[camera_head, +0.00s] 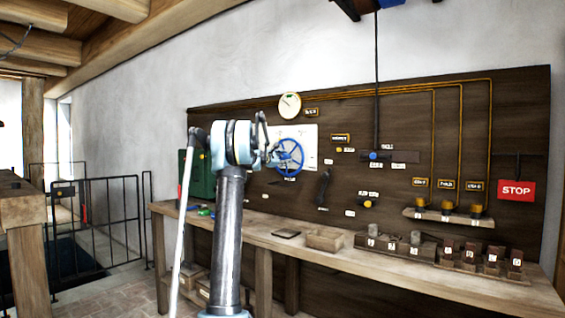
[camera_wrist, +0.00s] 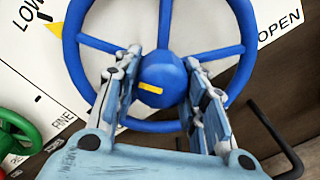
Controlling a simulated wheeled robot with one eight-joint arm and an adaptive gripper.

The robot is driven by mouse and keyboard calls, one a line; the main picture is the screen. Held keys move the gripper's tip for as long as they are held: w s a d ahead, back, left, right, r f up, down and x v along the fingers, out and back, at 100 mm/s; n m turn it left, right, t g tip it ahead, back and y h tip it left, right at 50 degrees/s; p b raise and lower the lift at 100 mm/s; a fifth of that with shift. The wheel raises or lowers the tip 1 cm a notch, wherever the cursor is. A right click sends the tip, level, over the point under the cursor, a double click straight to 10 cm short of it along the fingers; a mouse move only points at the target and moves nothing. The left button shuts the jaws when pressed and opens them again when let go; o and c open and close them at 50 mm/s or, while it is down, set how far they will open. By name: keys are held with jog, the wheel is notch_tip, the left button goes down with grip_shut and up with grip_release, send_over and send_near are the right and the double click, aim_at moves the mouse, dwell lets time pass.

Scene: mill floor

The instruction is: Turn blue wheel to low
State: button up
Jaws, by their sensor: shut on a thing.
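The blue wheel (camera_head: 291,157) is mounted on a white panel (camera_head: 306,133) on the dark wall board. In the wrist view the blue wheel (camera_wrist: 246,49) fills the upper middle, with a yellow mark on its hub (camera_wrist: 163,72). My gripper (camera_wrist: 163,66) has one finger on each side of the hub and is shut on the wheel there. In the head view my gripper (camera_head: 273,156) reaches the wheel from the left. The LOW label (camera_wrist: 26,14) is at the upper left beside a yellow pointer (camera_wrist: 52,27). The OPEN label (camera_wrist: 281,25) is at the upper right.
A green wheel (camera_wrist: 14,132) is at the left edge of the wrist view, and a black bar handle (camera_wrist: 277,140) at the lower right. A wooden bench (camera_head: 340,257) with blocks and a small tray (camera_head: 326,240) runs below the board.

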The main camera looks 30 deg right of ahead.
jog(key=shift+a, duration=0.1)
jog(key=o, duration=1.1)
jog(key=shift+c, duration=0.2)
jog(key=v, duration=1.2)
jog(key=shift+f, duration=0.1)
